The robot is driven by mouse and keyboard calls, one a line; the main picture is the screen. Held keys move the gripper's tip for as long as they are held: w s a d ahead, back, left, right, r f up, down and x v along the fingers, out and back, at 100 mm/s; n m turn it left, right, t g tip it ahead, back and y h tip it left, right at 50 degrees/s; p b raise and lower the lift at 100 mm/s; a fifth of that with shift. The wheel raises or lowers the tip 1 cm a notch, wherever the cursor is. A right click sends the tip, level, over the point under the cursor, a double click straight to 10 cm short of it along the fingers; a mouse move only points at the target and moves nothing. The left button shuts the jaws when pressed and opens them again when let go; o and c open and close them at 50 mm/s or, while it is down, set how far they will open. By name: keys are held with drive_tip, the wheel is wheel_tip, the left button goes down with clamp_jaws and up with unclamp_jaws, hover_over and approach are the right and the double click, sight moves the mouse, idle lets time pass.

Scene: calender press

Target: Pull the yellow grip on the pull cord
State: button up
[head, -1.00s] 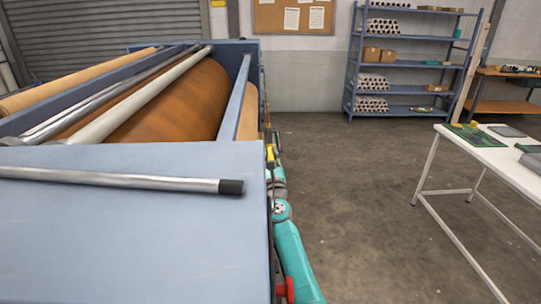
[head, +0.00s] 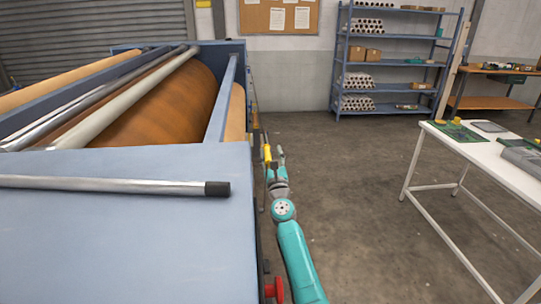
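The yellow grip (head: 267,154) is a small upright piece beside the right side of the blue calender press (head: 130,240). The cord itself is too thin to make out. My gripper (head: 273,160) is at the end of my teal arm, right beside the grip. One grey finger shows just right of the yellow piece; the other finger is hard to separate from the grip and the machine's side. Whether the fingers touch or enclose the grip cannot be told.
A loose-looking metal bar (head: 110,184) with a black end lies on the press's top. A red knob (head: 274,289) sits low on its right side, close to my arm. A white table (head: 480,150) stands right, a blue shelf (head: 388,85) behind. Floor between is clear.

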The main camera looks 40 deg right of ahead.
drive_tip(key=v, duration=1.2)
idle(0.4)
